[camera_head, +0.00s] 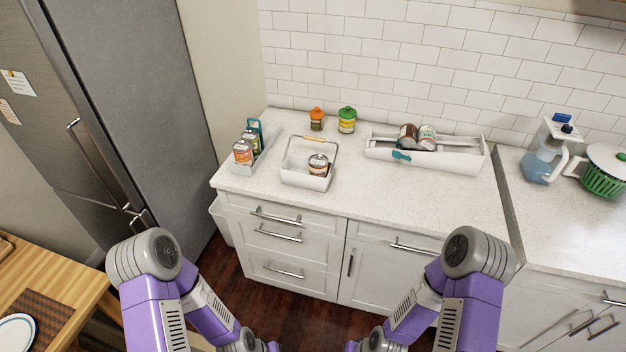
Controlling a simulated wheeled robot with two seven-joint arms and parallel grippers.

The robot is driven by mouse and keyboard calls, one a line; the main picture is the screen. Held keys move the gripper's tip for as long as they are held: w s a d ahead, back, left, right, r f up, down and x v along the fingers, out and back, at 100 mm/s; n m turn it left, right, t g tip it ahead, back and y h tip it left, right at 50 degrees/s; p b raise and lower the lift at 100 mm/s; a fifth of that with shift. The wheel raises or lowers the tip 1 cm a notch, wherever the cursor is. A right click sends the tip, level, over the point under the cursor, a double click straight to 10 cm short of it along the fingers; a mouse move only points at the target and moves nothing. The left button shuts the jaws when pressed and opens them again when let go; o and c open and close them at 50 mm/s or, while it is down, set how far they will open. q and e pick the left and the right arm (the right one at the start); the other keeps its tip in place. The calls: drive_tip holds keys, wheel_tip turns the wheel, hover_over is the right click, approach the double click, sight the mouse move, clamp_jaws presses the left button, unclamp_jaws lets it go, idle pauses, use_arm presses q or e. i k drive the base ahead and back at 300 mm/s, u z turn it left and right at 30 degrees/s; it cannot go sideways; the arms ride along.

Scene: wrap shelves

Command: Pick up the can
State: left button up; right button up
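Several cans stand in white containers on the counter. One dark-and-white can (318,165) is upright in a small white basket (300,179) with a raised handle. An orange-labelled can (243,153) stands in a narrow tray (265,153) at the left, with a green-labelled can (251,140) behind it. A brown can (407,137) and a whitish can (427,138) are in a long white tray (455,160) at the back right. I cannot tell which can is meant. Both my arms reach in from below, in front of the counter; neither gripper shows.
An orange-lidded jar (316,119) and a green-lidded jar (347,120) stand near the wall. A water pitcher (541,166) and a green strainer (602,181) are at the right. A fridge (150,90) is at left, a wooden table (55,262) at lower left. The front-middle counter is clear.

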sight(318, 163)
drive_tip(key=u, duration=0.55)
drive_tip(key=i, duration=0.65)
drive_tip(key=u, duration=0.4)
